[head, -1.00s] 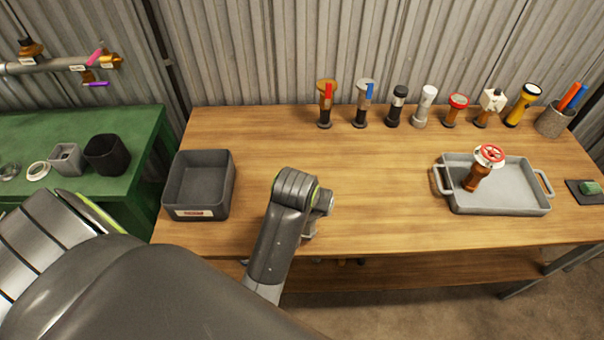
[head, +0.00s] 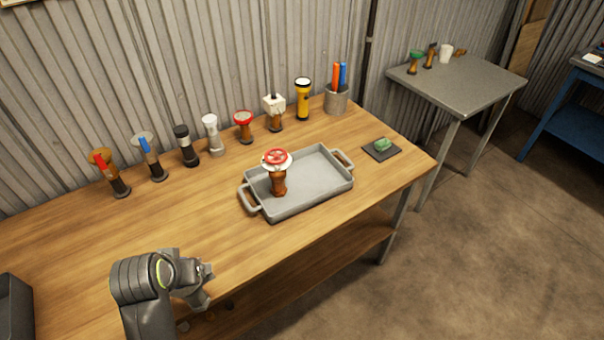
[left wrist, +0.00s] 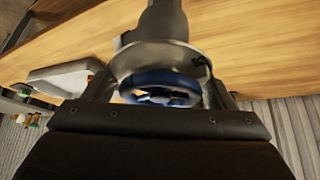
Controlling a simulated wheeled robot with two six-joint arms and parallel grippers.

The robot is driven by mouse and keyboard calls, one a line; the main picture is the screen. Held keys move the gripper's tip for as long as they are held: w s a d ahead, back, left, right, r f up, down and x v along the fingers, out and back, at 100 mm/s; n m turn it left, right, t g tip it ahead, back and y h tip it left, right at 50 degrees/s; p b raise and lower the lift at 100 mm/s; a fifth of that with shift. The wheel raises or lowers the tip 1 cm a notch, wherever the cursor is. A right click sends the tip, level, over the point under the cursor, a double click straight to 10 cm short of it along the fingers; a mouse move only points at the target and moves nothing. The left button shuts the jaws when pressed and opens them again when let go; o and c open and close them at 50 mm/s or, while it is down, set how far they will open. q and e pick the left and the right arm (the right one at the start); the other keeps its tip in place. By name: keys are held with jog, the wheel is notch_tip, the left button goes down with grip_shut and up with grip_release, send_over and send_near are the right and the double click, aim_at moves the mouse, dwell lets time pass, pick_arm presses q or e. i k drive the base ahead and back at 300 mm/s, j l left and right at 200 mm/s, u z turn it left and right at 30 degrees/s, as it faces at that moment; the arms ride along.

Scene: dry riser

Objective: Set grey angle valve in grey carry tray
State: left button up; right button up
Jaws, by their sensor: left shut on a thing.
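The grey angle valve (left wrist: 163,22) shows in the left wrist view, with a blue handwheel and a grey body. My left gripper (left wrist: 160,95) is shut on it, fingers on both sides of the wheel end. In the head view my left gripper (head: 203,287) is near the bench's front edge, to the left of and nearer than the tray; the valve is mostly hidden there. The grey carry tray (head: 322,183) lies on the bench with two end handles. A brown valve with a red handwheel (head: 278,185) stands at its left side. My right gripper is not in view.
The tray's middle and right are bare. Several valves and flashlights, including a yellow flashlight (head: 303,101), line the bench's back, with a pen cup (head: 337,99). A dark pad (head: 388,154) with a green item lies right of the tray. A dark bin (head: 14,310) is at lower left.

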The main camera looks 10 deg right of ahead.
aim_at(318, 176)
jog(key=i+l+u, duration=0.1)
jog(key=l, duration=0.55)
jog(key=i+l+u, duration=0.1)
jog(key=l, duration=0.55)
jog(key=i+l+u, duration=0.1)
jog(key=l, duration=0.6)
